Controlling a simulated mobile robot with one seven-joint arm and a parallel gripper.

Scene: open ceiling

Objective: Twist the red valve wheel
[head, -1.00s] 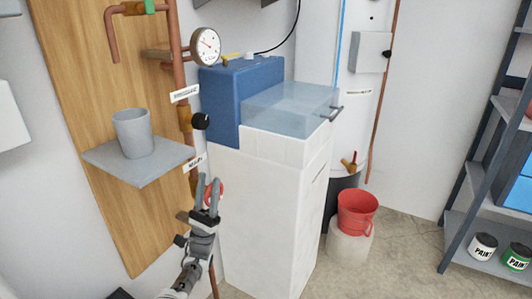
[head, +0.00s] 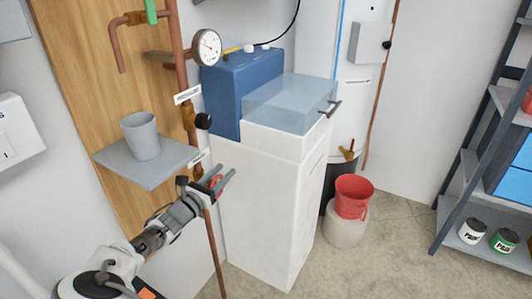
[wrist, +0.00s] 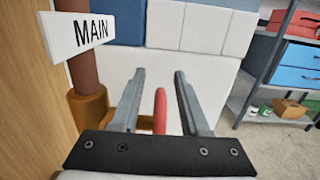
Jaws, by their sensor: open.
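The red valve wheel (head: 216,184) is on the copper pipe below the grey shelf, partly hidden by my gripper (head: 220,176). In the wrist view the wheel (wrist: 160,112) shows as a thin upright red edge. It stands between the two grey fingers of my gripper (wrist: 159,78), with a visible gap on each side. My gripper is open, and its fingers point past the wheel toward the white block cabinet. The wheel's lower part is hidden behind the black gripper body in the wrist view.
A white MAIN tag (wrist: 80,34) hangs just left of the fingers. A grey shelf (head: 150,168) with a grey cup (head: 141,136) juts out above my arm. The white cabinet (head: 262,205) stands close behind the wheel. A red bucket (head: 353,197) is farther right.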

